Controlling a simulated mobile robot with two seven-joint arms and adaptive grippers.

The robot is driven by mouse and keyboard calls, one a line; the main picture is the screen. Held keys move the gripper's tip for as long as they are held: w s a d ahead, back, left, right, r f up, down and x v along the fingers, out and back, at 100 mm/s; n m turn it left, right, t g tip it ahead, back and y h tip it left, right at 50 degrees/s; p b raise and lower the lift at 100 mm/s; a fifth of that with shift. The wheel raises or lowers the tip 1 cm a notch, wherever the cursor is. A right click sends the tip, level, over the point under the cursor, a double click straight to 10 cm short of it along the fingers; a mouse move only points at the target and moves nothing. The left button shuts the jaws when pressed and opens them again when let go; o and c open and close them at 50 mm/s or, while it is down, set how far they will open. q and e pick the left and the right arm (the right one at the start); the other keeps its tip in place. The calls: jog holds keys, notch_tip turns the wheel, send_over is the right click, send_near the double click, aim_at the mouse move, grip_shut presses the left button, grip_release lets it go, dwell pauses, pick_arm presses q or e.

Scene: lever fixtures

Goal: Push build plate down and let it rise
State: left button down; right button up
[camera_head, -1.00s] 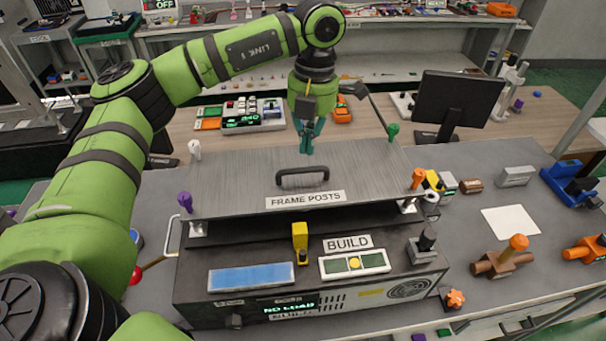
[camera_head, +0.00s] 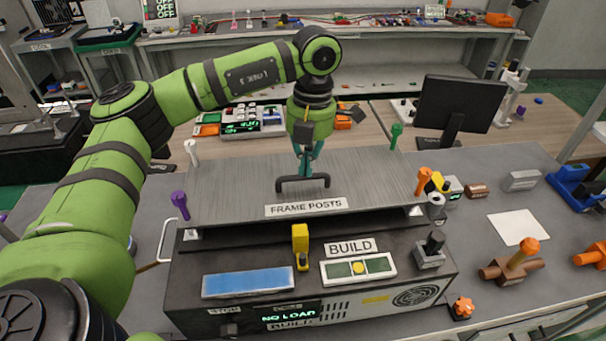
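The build plate (camera_head: 235,180) is a flat grey metal panel with a dark handle (camera_head: 302,183) near its front edge and a "FRAME POSTS" label (camera_head: 306,207). It sits above the dark build unit (camera_head: 190,276), with a dark gap beneath its front edge. Coloured posts stand at its corners: white (camera_head: 191,152), green (camera_head: 396,134), purple (camera_head: 180,203) and orange (camera_head: 423,181). My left gripper (camera_head: 307,172) points down just behind the handle, its teal fingertips close together and apparently shut. I cannot tell whether they touch the plate or handle. My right gripper is out of view.
The unit's front has a blue panel (camera_head: 248,279), a yellow latch-like part (camera_head: 300,246), a "BUILD" label (camera_head: 350,247) and a "NO LOAD" display (camera_head: 291,316). A monitor (camera_head: 458,103) stands behind right. Clamps and a white sheet (camera_head: 518,227) lie on the right.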

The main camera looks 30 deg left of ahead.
pick_arm(q)
jog(key=shift+s+f+p, duration=0.1)
jog(key=shift+f+p, duration=0.2)
jog(key=shift+f, duration=0.05)
jog(key=shift+w+d+r+p, duration=0.15)
jog(key=shift+w+r+p, duration=0.15)
jog(key=shift+w, duration=0.25)
jog(key=shift+w+d+r+p, duration=0.15)
jog(key=shift+w+r+p, duration=0.1)
jog(key=shift+w, duration=0.6)
jog(key=shift+w+d+f, duration=0.1)
jog(key=shift+w+f, duration=0.05)
jog(key=shift+w, duration=0.2)
jog(key=shift+s+r, duration=0.1)
jog(key=shift+r, duration=0.5)
notch_tip(320, 180, up, 11)
jog(key=w, duration=0.1)
jog(key=shift+w+d, duration=0.15)
jog(key=shift+w, duration=0.05)
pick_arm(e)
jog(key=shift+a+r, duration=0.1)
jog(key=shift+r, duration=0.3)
pick_arm(q)
jog(key=shift+f, duration=0.1)
jog(key=shift+f, duration=0.1)
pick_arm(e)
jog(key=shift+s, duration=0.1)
